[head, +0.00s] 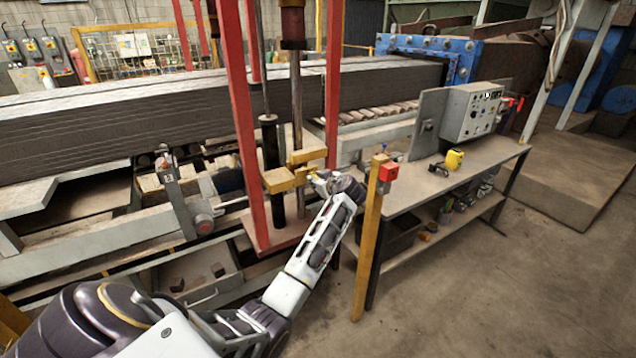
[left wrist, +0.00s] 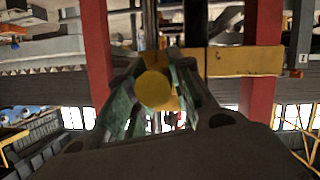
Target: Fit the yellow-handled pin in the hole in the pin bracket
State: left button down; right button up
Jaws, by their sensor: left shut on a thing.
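My left gripper (head: 322,182) reaches the yellow pin bracket (head: 280,181) between the red posts. In the left wrist view its fingers (left wrist: 158,72) are shut on the yellow-handled pin (left wrist: 155,90), whose round yellow end faces the camera. The yellow bracket (left wrist: 245,61) shows just right of the fingers in that view. The pin's far end and the bracket's hole are hidden behind the handle and fingers, so I cannot tell whether the pin is in the hole. My right gripper is not in view.
Red posts (head: 240,110) and (head: 333,80) stand close on both sides of the bracket. A yellow post with a red box (head: 388,172) stands right of my arm. A bench (head: 450,180) holds a control box (head: 470,117) and a yellow object (head: 454,160). Floor at right is clear.

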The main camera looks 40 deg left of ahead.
pick_arm(q)
jog(key=shift+w+a+r, duration=0.1)
jog(key=shift+w+a, duration=0.05)
jog(key=shift+a, duration=0.3)
dwell(0.4)
jog(key=c, duration=1.2)
grip_release()
jog(key=shift+o, duration=0.2)
jog(key=shift+d, duration=0.1)
jog(key=v, duration=1.2)
